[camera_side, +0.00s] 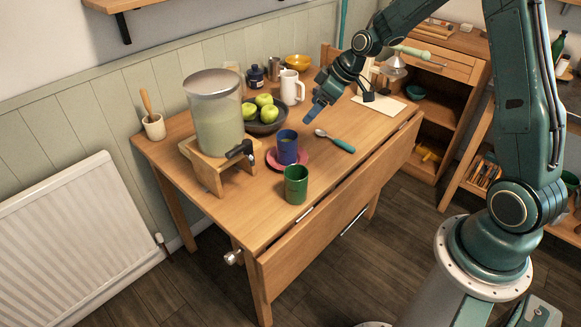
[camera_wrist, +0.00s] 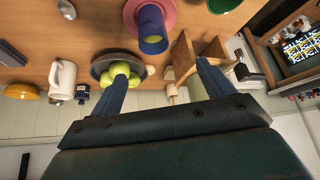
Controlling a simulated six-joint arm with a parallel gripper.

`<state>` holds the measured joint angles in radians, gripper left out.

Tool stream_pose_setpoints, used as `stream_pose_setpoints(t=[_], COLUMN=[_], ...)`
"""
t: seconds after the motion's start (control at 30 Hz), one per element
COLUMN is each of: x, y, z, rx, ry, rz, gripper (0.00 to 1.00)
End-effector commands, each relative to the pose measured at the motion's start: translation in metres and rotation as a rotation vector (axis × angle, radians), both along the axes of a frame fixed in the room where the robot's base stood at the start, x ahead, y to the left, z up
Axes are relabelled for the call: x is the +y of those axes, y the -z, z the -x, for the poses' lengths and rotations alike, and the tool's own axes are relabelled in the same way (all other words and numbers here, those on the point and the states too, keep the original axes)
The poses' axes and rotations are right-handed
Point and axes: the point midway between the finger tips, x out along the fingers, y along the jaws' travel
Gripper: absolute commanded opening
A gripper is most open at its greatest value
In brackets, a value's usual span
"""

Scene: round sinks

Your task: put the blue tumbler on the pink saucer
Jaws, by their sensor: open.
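The blue tumbler (camera_side: 287,150) stands upright on the pink saucer (camera_side: 303,159) on the wooden table, and the saucer's rim shows around its base. In the wrist view the tumbler (camera_wrist: 151,28) rises from the saucer (camera_wrist: 130,13) at the top of the picture. My gripper (camera_side: 318,108) is above the table, behind and to the right of the tumbler, and apart from it. In the wrist view my gripper's two fingers (camera_wrist: 163,76) are spread wide with nothing held between them.
A green cup (camera_side: 296,185) stands in front of the saucer. A drink dispenser (camera_side: 214,115) on a wooden stand (camera_side: 208,166) is to the left. A bowl of green apples (camera_side: 264,125), a white mug (camera_side: 291,88) and a spoon (camera_side: 335,141) are nearby.

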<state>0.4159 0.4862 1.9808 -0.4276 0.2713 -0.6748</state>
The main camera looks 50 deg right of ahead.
Motion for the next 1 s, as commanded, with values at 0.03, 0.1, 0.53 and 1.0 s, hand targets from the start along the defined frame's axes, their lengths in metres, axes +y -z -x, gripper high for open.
stream_pose_setpoints(t=[0.03,0.1,0.53,1.0], x=[0.005,0.012,0.057,0.089], y=[-0.011,-0.026,-0.109,-0.161], z=[0.004,0.012,0.087,0.192], rx=[0.000,0.006,0.048,0.059], ry=[0.003,0.011,0.112,0.268], rz=[0.007,0.015,0.057,0.065], gripper=[0.81,0.81,0.81,0.81])
